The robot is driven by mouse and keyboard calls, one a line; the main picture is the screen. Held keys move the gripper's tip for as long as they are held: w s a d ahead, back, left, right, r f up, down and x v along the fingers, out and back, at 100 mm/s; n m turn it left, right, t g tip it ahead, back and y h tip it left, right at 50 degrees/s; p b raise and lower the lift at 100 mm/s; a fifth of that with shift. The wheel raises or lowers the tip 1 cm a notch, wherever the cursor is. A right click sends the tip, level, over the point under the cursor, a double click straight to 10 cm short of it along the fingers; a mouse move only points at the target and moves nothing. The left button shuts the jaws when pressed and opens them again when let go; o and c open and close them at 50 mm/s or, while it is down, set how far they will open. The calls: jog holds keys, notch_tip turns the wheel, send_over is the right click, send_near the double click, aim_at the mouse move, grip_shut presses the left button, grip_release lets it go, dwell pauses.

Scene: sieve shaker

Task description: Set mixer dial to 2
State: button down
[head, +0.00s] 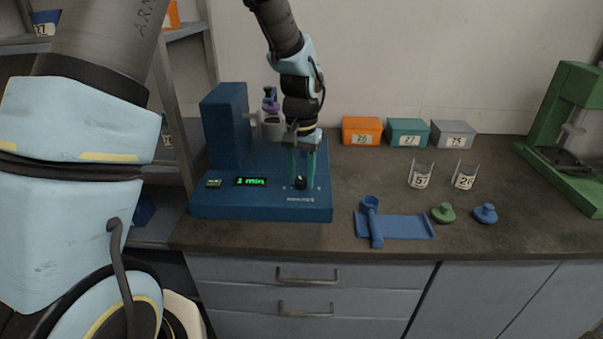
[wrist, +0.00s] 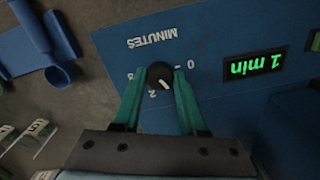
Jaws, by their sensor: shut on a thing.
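The blue mixer (head: 225,205) stands on the bench at the left in the head view. Its green display (head: 251,182) reads "1 min", and the display also shows upside down in the wrist view (wrist: 255,65). The black dial (head: 301,184) sits on the mixer's front panel, above the small printed label. In the wrist view the dial (wrist: 159,74) has a white pointer mark aimed to the lower right, between the printed 0 and 2. My gripper (head: 301,176) points down with its teal fingers on both sides of the dial, shut on it.
Orange (head: 362,131), teal (head: 408,133) and grey (head: 453,134) bins stand along the wall. Two labelled glass beakers, a blue scoop (head: 370,215) on a blue tray (head: 408,227), and green and blue lids lie right of the mixer. A green press (head: 570,130) stands far right.

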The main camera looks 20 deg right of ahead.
aim_at(302, 180)
jog(key=m+p, duration=0.1)
jog(key=m, duration=0.4)
jog(key=shift+r+m+p, duration=0.15)
jog(key=shift+m+p, duration=0.15)
jog(key=m+p, duration=0.2)
jog(key=m, duration=0.3)
jog(key=shift+m, duration=0.3)
jog(key=shift+c, duration=2.2)
grip_release()
notch_tip(302, 180, up, 11)
jog(key=b, duration=0.1)
jog(key=shift+f, duration=0.2)
